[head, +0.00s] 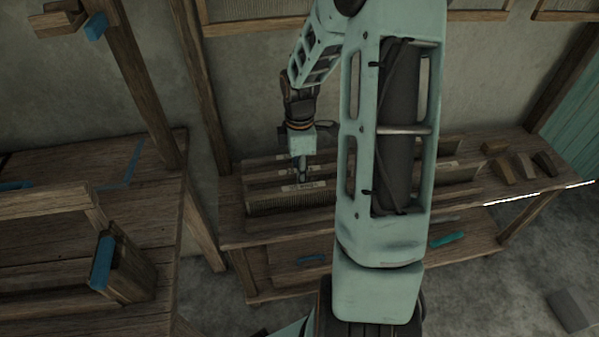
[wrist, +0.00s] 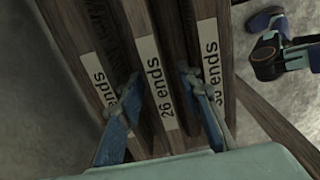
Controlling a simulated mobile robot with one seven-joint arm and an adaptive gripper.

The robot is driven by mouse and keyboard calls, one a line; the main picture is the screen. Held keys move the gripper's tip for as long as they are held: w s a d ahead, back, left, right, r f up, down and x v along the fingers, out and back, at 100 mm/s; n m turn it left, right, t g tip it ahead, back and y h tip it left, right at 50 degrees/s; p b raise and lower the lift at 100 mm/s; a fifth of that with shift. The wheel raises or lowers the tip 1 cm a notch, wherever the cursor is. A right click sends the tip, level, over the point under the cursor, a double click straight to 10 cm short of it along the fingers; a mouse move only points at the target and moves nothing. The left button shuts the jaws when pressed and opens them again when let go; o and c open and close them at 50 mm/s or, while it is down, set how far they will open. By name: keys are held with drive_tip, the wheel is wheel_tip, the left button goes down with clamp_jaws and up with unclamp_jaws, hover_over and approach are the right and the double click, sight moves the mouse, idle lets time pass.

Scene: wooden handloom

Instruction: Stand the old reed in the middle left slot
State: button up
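My gripper (head: 302,178) points down over the rack of reeds on the low bench. In the wrist view its two blue fingers (wrist: 161,88) are apart, on either side of a wooden rail with a white "26 ends" label (wrist: 156,82). I see nothing held between them. A rail to the left has a label (wrist: 100,85) partly hidden by a finger, and a rail to the right has a label (wrist: 209,55) that seems to read "30 ends". A reed with fine dents (head: 272,204) stands at the rack's front left. I cannot tell which reed is the old one.
My arm hides the rack's middle in the head view. Wooden blocks (head: 523,166) lie at the bench's right end. A teal tool (head: 447,239) lies on the lower shelf. Loom posts (head: 200,85) and a wooden table (head: 150,225) stand to the left.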

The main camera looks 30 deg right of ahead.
drive_tip(key=shift+r, duration=0.1)
wheel_tip(320, 180, up, 12)
idle(0.5)
